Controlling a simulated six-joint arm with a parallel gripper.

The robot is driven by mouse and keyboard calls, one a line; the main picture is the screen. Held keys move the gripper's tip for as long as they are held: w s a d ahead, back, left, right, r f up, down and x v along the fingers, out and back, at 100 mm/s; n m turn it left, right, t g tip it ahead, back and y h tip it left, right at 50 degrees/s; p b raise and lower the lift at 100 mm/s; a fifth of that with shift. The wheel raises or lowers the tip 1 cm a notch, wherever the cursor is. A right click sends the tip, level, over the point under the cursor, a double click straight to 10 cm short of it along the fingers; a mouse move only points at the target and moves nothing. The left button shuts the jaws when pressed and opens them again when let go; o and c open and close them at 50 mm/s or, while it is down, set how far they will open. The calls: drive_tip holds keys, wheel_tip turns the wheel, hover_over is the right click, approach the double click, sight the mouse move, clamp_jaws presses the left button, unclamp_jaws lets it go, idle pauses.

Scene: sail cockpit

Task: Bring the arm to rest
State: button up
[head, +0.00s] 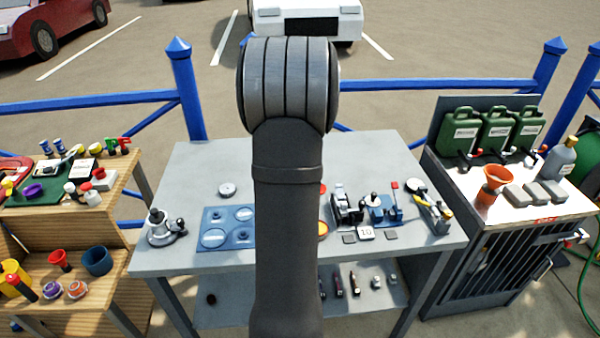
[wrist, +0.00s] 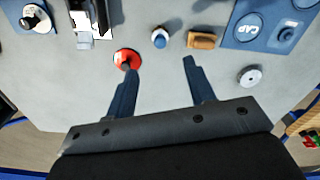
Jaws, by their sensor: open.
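My gripper (wrist: 158,66) shows in the wrist view with its two dark blue fingers spread apart and nothing between them. It is over the grey workbench (wrist: 185,115). The left fingertip overlaps a red round piece (wrist: 127,56) in the picture; I cannot tell whether they touch. In the head view my own arm stands upright across the middle of the picture, and the gripper is hidden behind it. The grey workbench also shows in the head view (head: 200,165).
A blue tray marked CAP (wrist: 262,25), a blue-and-white knob (wrist: 160,38), an orange-brown block (wrist: 202,40) and a silver disc (wrist: 250,76) lie near the fingers. A wooden shelf (head: 120,190) stands left, a cabinet with green canisters (head: 460,130) right. Blue railing (head: 90,103) runs behind.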

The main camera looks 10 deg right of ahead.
drive_tip(key=shift+f, duration=0.1)
wheel_tip(320, 180, down, 12)
drive_tip(key=shift+w+r, duration=0.1)
drive_tip(key=shift+w, duration=0.05)
drive_tip(key=shift+r, duration=1.65)
